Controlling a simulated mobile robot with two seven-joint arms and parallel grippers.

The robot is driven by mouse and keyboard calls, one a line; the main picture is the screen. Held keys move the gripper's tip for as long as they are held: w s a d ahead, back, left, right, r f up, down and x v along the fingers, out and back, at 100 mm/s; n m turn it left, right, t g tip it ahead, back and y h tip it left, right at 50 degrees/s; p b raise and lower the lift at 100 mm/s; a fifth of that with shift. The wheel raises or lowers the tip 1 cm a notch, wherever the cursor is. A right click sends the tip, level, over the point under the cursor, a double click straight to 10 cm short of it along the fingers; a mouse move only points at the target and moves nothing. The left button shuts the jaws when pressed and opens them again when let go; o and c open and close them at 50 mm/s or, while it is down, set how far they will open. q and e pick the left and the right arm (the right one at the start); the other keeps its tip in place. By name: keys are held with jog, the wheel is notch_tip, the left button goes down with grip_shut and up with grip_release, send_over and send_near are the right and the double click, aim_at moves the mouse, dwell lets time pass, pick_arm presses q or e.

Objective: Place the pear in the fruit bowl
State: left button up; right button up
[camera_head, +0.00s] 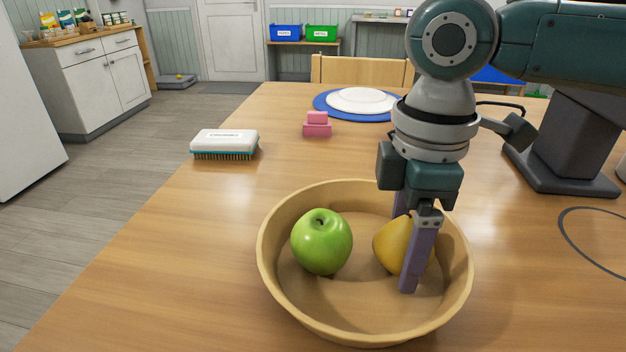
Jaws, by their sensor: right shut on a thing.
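The fruit bowl (283,306) is a wide tan bowl on the wooden table, near the front. The yellow pear (387,246) is inside it on the right side, partly hidden by a finger. My right gripper (405,250) points down into the bowl and is shut on the pear, with one purple finger in front and the other mostly hidden behind. A green apple (321,241) sits in the bowl to the left of the pear, apart from it. My left gripper is not in view.
A white brush (224,142) with teal edging lies at the table's left edge. A pink block (317,127) and a white plate (356,100) on a blue mat are farther back. A dark stand (565,150) is at the right. Table left of the bowl is clear.

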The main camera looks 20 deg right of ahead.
aim_at(411, 217)
jog(key=shift+f, duration=0.1)
jog(key=o, duration=1.3)
notch_tip(411, 217, up, 12)
jog(key=shift+f+p, duration=0.25)
jog(key=shift+p, duration=0.6)
jog(key=shift+r, duration=0.45)
